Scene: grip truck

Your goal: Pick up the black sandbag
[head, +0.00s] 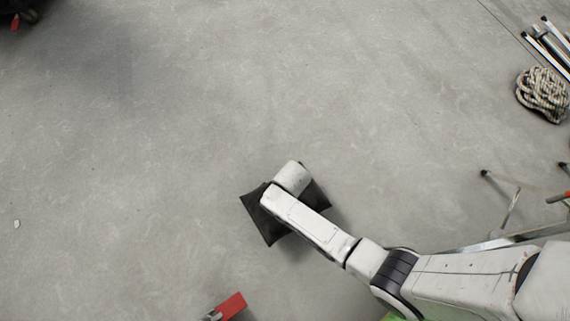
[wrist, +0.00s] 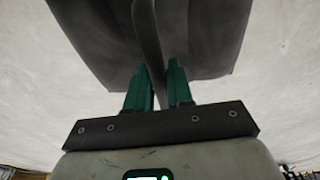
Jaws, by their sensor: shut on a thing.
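The black sandbag (head: 262,222) is in the lower middle of the head view, partly hidden under my arm's end. In the wrist view the sandbag (wrist: 205,40) fills the top middle, dark and flat-sided, with a strap (wrist: 147,40) running down its centre. My gripper (wrist: 157,82) has two green fingers, one on each side of the strap, and is shut on it. In the head view the fingers are hidden beneath my arm. I cannot tell whether the sandbag touches the floor.
A coiled rope (head: 543,95) lies at the right edge, with metal poles (head: 545,45) above it. Thin stand legs (head: 512,205) show at the lower right. A red object (head: 231,306) is at the bottom edge.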

